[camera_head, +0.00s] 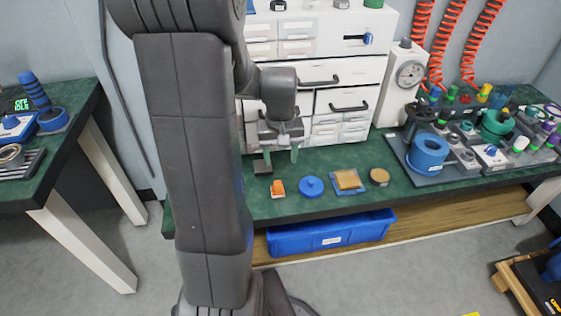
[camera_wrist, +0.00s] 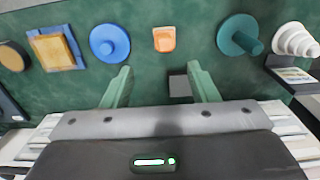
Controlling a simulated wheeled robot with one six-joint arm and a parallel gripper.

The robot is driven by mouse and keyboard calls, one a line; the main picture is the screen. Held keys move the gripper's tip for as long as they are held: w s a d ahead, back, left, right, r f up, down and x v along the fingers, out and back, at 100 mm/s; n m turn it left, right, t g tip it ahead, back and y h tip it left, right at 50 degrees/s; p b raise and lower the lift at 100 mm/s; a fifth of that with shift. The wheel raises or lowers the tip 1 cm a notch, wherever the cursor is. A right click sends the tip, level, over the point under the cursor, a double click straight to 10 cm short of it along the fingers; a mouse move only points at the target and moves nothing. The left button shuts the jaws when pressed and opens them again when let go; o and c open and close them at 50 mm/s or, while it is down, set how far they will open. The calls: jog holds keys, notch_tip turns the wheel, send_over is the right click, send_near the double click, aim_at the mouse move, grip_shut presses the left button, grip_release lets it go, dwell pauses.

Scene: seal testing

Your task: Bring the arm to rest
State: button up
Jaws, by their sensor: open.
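My gripper (camera_head: 280,157) hangs over the green bench top (camera_head: 330,197), in front of the white drawer cabinet. In the wrist view its two pale green fingers (camera_wrist: 161,88) are spread wide, and nothing is gripped. A small dark block (camera_wrist: 180,86) shows between them, nearer the right finger; whether it touches that finger I cannot tell. My arm stands upright across the left of the head view and hides part of the bench and cabinet.
An orange piece (camera_head: 278,188), blue disc (camera_head: 311,187), tan square on a blue base (camera_head: 347,181) and round tin (camera_head: 379,177) line the front edge. The wrist view adds a teal knobbed disc (camera_wrist: 238,36) and white stepped cone (camera_wrist: 294,40). Crowded trays (camera_head: 428,155) stand right.

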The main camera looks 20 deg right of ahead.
aim_at(281, 185)
dwell(0.3)
notch_tip(281, 185, down, 12)
jog(key=b, duration=0.3)
jog(key=shift+f, duration=0.15)
notch_tip(281, 185, up, 3)
jog(key=shift+r+p, duration=0.1)
jog(key=shift+p, duration=0.35)
jog(key=shift+r, duration=0.4)
